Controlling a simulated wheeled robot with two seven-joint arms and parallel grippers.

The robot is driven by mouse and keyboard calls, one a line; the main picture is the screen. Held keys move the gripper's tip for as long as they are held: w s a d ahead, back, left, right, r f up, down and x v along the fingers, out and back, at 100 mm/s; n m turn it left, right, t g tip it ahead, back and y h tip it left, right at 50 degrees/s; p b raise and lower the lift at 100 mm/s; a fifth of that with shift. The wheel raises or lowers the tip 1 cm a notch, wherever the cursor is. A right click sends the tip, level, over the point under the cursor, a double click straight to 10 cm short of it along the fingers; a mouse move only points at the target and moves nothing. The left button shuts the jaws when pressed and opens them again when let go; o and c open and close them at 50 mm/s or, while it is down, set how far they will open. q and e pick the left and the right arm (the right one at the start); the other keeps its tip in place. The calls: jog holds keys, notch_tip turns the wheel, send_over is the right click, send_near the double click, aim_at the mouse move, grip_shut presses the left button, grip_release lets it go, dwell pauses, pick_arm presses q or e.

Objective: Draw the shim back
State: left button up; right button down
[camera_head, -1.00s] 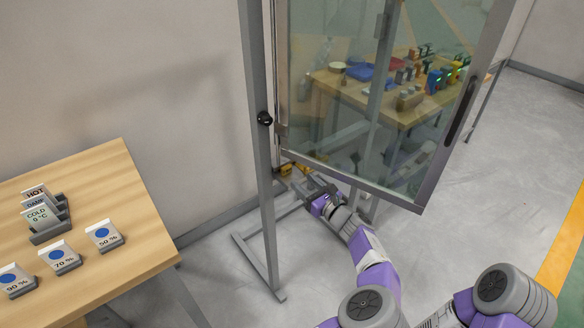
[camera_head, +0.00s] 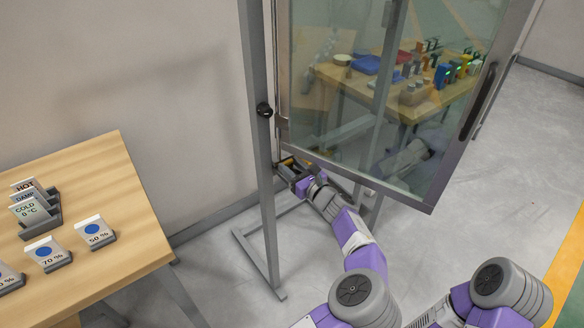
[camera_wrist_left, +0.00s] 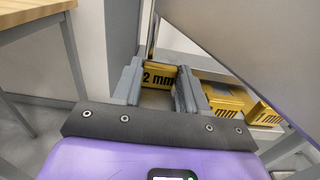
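A yellow shim marked "2 mm" (camera_wrist_left: 160,76) stands between the two grey fingers of my left gripper (camera_wrist_left: 158,90) in the left wrist view. The fingers sit close on either side of it, but whether they press on it is unclear. In the head view my left gripper (camera_head: 287,172) is low beside the frame post, under the lower edge of the glass door (camera_head: 345,178). The shim is too small and covered to make out there. My right gripper is out of view.
More yellow blocks (camera_wrist_left: 222,98) lie to the right of the gripper. A grey frame post (camera_head: 264,170) stands close to its left. The glass door hangs open above my left arm. A wooden table (camera_head: 130,235) with signs is at the left.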

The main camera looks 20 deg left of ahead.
pick_arm(q)
grip_shut()
jog(key=p+v, duration=0.2)
jog(key=v, duration=0.2)
jog(key=shift+s+d+f, duration=0.1)
jog(key=shift+d+f, duration=0.05)
jog(key=o, duration=0.5)
grip_release()
jog(key=shift+o, duration=0.2)
jog(key=shift+s, duration=0.1)
jog(key=p+v, duration=0.2)
jog(key=v, duration=0.5)
jog(key=shift+d, duration=0.3)
